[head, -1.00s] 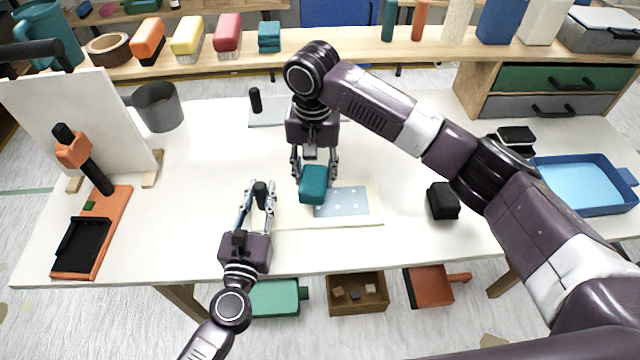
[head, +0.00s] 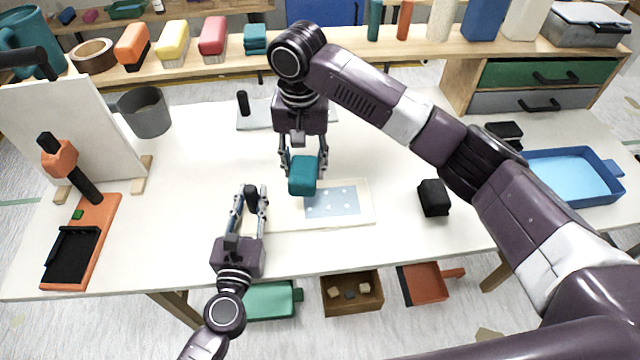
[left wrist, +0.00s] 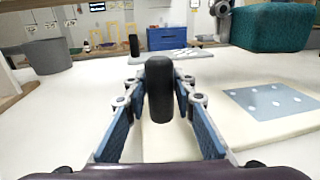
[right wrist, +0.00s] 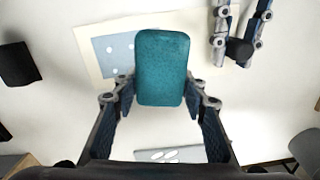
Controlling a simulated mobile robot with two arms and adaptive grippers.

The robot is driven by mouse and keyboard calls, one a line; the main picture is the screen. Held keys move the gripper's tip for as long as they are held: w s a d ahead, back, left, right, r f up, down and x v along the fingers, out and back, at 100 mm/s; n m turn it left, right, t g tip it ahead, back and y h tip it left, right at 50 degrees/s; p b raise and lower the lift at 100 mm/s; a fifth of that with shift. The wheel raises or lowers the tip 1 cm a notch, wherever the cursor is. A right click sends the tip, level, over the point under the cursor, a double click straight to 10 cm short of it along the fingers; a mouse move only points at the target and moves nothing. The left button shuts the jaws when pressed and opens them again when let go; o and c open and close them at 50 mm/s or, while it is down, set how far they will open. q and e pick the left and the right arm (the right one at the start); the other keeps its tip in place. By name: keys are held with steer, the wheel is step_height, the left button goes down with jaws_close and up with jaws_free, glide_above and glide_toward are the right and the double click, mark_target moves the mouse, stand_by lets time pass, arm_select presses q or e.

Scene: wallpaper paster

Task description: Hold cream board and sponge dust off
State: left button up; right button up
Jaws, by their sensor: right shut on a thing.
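The cream board (head: 362,217) lies flat on the table and bears a light-blue patch (head: 345,203) with several white spots. A black upright handle (left wrist: 160,90) stands at the board's left side. My left gripper (head: 249,197) has its fingers apart on both sides of this handle, with narrow gaps visible. My right gripper (right wrist: 160,92) is shut on the teal sponge (right wrist: 162,68). It holds the sponge (head: 302,176) over the patch's far left corner. Whether the sponge's underside touches the board is hidden.
A black block (head: 433,198) lies right of the board, and a blue tray (head: 570,180) further right. A pale plate with a black handle (head: 243,103) lies behind my right gripper. A grey mug (head: 148,112) and an orange tool base (head: 95,245) stand left.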

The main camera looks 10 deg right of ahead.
arm_select(q)
steer(key=o, duration=0.4)
steer(key=shift+w, duration=0.1)
arm_select(e)
steer(key=shift+w, duration=0.1)
arm_select(q)
steer(key=shift+r, duration=0.1)
steer(key=s, duration=0.4)
steer(key=s+a, duration=0.1)
steer(key=s, duration=0.3)
steer(key=s+a, duration=0.1)
steer(key=s, duration=0.3)
